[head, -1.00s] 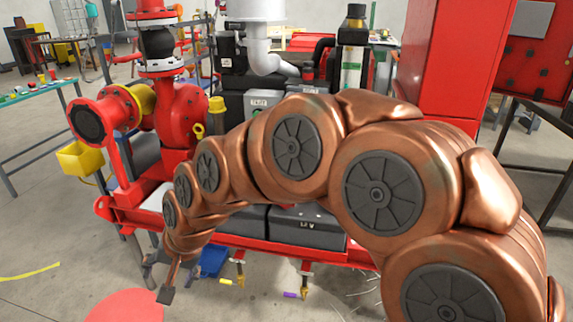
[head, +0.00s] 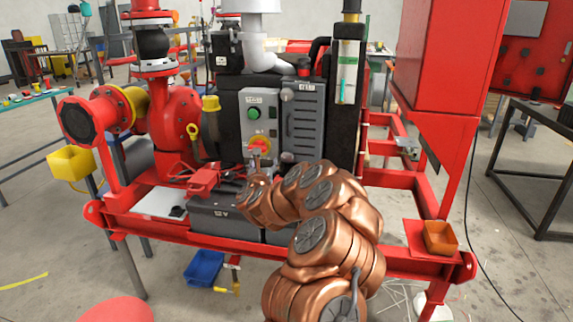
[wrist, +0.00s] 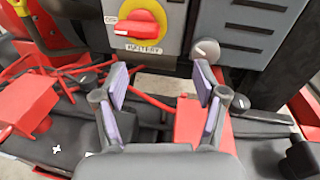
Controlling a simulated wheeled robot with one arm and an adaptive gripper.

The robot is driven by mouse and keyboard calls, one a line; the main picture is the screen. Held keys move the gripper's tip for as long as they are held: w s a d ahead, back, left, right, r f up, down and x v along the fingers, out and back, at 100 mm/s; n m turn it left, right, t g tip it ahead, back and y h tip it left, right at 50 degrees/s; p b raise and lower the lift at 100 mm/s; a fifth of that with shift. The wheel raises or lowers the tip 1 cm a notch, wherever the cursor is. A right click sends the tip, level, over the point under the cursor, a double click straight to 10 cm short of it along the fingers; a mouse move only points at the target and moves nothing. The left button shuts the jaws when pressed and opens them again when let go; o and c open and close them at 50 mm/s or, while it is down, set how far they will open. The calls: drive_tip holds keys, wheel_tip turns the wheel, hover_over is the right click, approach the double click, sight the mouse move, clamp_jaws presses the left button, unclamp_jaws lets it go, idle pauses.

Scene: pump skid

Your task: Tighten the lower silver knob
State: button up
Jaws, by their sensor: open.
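The lower silver knob (head: 287,157) sits low on the front of the grey cabinet, just above my arm in the head view. In the wrist view the round silver knob (wrist: 207,49) is just beyond the tip of the right finger. A second silver knob (head: 287,95) is higher on the same cabinet. My gripper (wrist: 160,84) is open, with nothing between its two purple-padded fingers. In the head view my gripper (head: 257,156) is in front of the cabinet, left of the lower knob, partly hidden by my arm.
A red rotary battery switch (wrist: 140,27) on a yellow plate is left of the knob. Black batteries (head: 220,222) and red cables (wrist: 75,78) lie below my gripper. A red frame rail (head: 170,237) runs across the front. An orange bin (head: 440,238) stands at the right.

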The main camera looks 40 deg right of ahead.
sight(286, 158)
drive_tip(key=s+d+m, duration=0.1)
drive_tip(key=s+d+f+m+g+h, duration=0.1)
drive_tip(key=d, duration=0.1)
drive_tip(key=s+d+f+m+h, duration=0.1)
drive_tip(key=d, duration=0.1)
drive_tip(key=shift+s+d+f+g, duration=0.1)
drive_tip(key=shift+s+g, duration=0.1)
drive_tip(key=shift+g, duration=0.1)
drive_tip(key=shift+p+x, duration=0.7)
drive_tip(key=shift+x, duration=3.1)
drive_tip(key=shift+c, duration=0.2)
drive_tip(key=c, duration=1.1)
